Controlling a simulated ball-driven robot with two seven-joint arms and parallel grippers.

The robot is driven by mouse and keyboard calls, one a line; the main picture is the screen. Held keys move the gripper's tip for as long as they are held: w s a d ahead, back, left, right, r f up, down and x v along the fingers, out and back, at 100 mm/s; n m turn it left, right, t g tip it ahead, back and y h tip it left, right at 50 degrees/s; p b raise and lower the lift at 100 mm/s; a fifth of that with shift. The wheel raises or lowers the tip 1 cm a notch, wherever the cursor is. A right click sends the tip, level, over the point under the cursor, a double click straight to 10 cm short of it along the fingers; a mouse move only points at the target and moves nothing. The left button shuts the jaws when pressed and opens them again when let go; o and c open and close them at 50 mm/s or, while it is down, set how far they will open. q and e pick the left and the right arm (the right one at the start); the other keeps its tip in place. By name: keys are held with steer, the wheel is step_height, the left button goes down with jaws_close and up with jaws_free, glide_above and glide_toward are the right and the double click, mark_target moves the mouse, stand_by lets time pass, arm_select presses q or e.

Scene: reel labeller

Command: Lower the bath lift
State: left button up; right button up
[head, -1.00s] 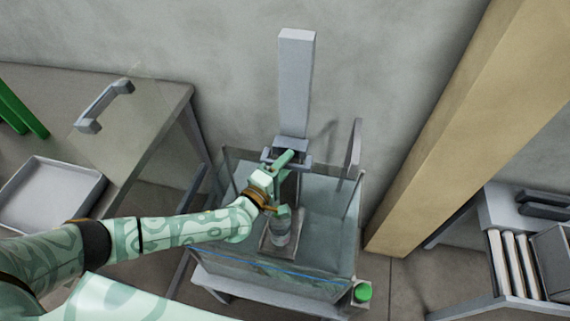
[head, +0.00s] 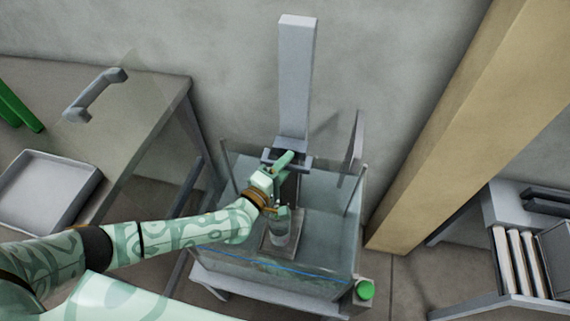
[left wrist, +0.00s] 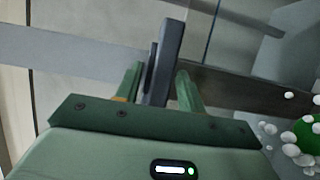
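The bath (head: 350,262) is a clear-walled tank of water with a blue line along its front. A pale grey column (head: 297,80) stands behind it. At the column's foot is the bath lift's dark grey handle (head: 300,163). Below it, a small platform (head: 268,245) carries a clear, jar-like item (head: 281,232) in the tank. My left gripper (head: 277,163) is at the handle. In the left wrist view, its green fingers (left wrist: 158,88) stand either side of an upright grey bar (left wrist: 170,60) and appear closed on it. My right gripper is out of view.
A table at left holds a grey tray (head: 45,158), a handled clear panel (head: 95,95) and green bars (head: 18,108). A green knob (head: 364,290) sits at the bath's front right corner. A tan post (head: 470,130) and a rack (head: 515,265) stand at right.

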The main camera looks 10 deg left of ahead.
arm_select(q)
step_height(320, 180, up, 3)
steer(key=shift+r+p, duration=0.2)
steer(key=shift+p, duration=0.8)
steer(key=s+d+r+p, duration=0.3)
steer(key=s+r+p, duration=0.4)
steer(key=s, duration=0.6)
step_height(320, 180, up, 3)
steer(key=shift+s+f, duration=0.2)
steer(key=shift+s, duration=0.2)
